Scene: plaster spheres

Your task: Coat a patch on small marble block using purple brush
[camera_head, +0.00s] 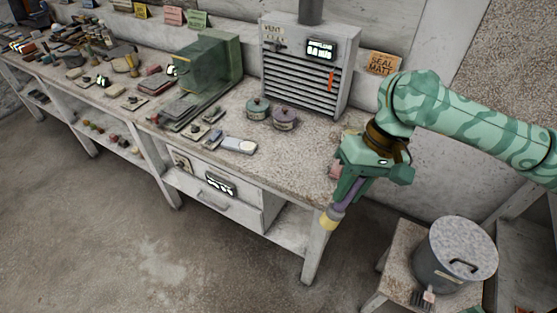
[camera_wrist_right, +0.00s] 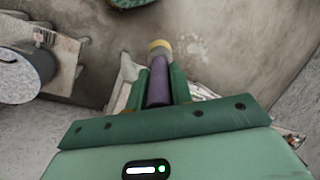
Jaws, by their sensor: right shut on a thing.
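My right gripper (camera_head: 346,190) is shut on the purple brush (camera_head: 335,213), off the front right corner of the bench. The brush points down, with its yellow tip lowest and clear of any surface. In the right wrist view the purple handle (camera_wrist_right: 159,82) lies between the two green fingers of the gripper (camera_wrist_right: 160,90), with the yellow end beyond them. I cannot single out the small marble block among the small items on the bench. My left gripper is not in view.
The speckled bench (camera_head: 300,165) is bare near its right end. A slatted vent box (camera_head: 300,75) stands at its back. Many small tools crowd the far left. A lidded grey bucket (camera_head: 440,275) stands on a low stand at lower right. Open floor (camera_head: 130,245) lies in front.

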